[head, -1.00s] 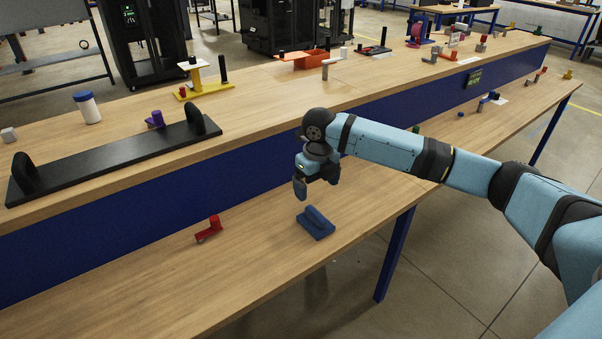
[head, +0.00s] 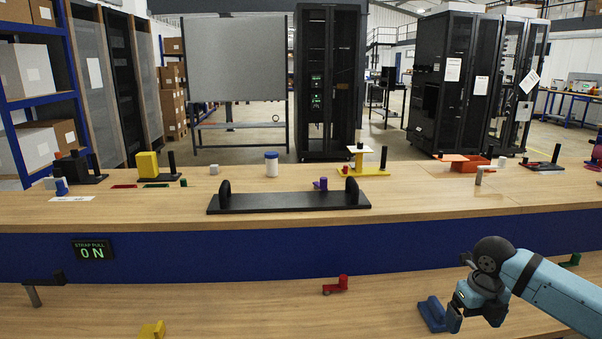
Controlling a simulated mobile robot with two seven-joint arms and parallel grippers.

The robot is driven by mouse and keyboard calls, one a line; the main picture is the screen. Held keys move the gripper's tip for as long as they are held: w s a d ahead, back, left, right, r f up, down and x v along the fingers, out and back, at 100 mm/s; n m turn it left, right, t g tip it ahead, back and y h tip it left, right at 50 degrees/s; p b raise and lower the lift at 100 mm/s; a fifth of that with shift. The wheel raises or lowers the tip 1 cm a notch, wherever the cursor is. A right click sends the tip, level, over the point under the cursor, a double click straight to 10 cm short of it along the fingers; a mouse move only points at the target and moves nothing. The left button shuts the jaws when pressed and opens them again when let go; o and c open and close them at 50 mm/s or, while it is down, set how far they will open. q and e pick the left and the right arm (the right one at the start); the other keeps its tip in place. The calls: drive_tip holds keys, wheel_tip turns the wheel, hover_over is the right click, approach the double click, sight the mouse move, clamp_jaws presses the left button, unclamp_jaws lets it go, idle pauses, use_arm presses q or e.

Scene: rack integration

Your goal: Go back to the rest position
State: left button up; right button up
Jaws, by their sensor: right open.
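My right gripper (head: 476,318) comes in from the right in the head view, over the lower front bench. It is open and points down. Its fingers show just right of a blue block-like part (head: 433,313) on the lower bench; I cannot tell whether they touch it. My left gripper and arm are not in view.
The lower bench (head: 240,310) also holds a red part (head: 337,285) and a yellow part (head: 152,330). The raised shelf (head: 420,205) carries a long black handled plate (head: 285,203), a white bottle (head: 271,164) and a yellow stand (head: 362,170). Black cabinets (head: 328,80) stand behind.

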drive_tip(key=s+a+f+m+t+y, duration=0.2)
drive_tip(key=s+a+f+m, duration=0.25)
drive_tip(key=a+f, duration=0.3)
drive_tip(key=s+a+f+m+t+y, duration=0.1)
drive_tip(key=s+a+f+m+y, duration=0.15)
drive_tip(key=a+f+m, duration=0.5)
drive_tip(key=s+a+f+m+t+y, duration=0.2)
drive_tip(key=s+a+m+t, duration=0.3)
drive_tip(key=s+a+m, duration=0.45)
drive_tip(key=s+d+m+t+h, duration=0.3)
drive_tip(key=s+d+m, duration=0.3)
drive_tip(key=s+m, duration=0.55)
use_arm(q)
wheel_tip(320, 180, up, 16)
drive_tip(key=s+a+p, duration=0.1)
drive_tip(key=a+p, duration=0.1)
drive_tip(key=p, duration=2.1)
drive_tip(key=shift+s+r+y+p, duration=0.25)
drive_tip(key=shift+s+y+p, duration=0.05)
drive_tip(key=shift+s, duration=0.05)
use_arm(e)
wheel_tip(320, 180, up, 16)
drive_tip(key=d, duration=0.1)
drive_tip(key=shift+w+d+r+m, duration=0.15)
drive_tip(key=shift+d+r+m, duration=0.1)
drive_tip(key=shift+m, duration=0.15)
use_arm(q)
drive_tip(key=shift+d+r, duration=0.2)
